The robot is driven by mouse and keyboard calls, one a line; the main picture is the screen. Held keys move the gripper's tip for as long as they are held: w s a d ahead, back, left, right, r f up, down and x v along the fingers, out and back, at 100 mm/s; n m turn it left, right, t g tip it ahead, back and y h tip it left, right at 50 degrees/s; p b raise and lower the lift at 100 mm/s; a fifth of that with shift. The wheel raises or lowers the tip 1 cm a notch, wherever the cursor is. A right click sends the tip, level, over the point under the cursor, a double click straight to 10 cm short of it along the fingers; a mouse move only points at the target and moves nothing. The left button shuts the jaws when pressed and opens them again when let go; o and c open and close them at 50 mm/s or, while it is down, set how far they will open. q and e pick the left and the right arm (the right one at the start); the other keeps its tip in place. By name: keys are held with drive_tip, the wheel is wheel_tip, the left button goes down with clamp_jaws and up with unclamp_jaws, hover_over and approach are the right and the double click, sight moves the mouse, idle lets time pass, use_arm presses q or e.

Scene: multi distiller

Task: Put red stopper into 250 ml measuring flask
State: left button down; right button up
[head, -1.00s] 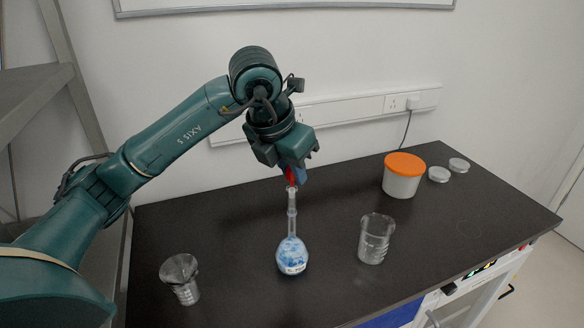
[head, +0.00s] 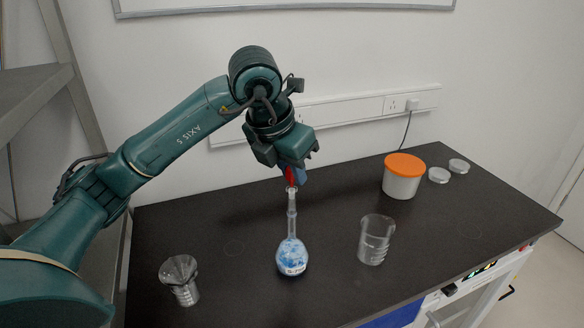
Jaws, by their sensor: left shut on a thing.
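The measuring flask (head: 292,257) stands upright on the dark bench, with blue and white contents in its round bulb and a long clear neck. My left gripper (head: 294,176) is directly above the flask's mouth, pointing down, shut on the red stopper (head: 291,177). The stopper's lower end is at or just above the mouth; I cannot tell whether it has entered the neck. The fingers hide part of the stopper. My right gripper is not in view.
A glass beaker (head: 375,240) stands right of the flask. A beaker with a glass funnel (head: 181,279) stands at the front left. A white tub with an orange lid (head: 403,176) and two small round dishes (head: 439,175) are at the back right. The bench's (head: 215,215) left middle is clear.

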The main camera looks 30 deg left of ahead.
use_arm(q)
drive_tip(key=shift+f+b, duration=1)
drive_tip(key=shift+f, duration=0.1)
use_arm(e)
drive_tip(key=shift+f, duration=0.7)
use_arm(q)
drive_tip(key=c, duration=1.3)
unclamp_jaws()
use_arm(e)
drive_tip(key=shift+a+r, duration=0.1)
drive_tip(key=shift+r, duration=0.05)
use_arm(q)
drive_tip(key=shift+s+r, duration=0.15)
drive_tip(key=shift+r, duration=0.35)
drive_tip(key=v, duration=1.1)
drive_tip(key=shift+s+a+p, duration=0.1)
drive_tip(key=shift+s+p, duration=0.05)
drive_tip(key=shift+p, duration=0.15)
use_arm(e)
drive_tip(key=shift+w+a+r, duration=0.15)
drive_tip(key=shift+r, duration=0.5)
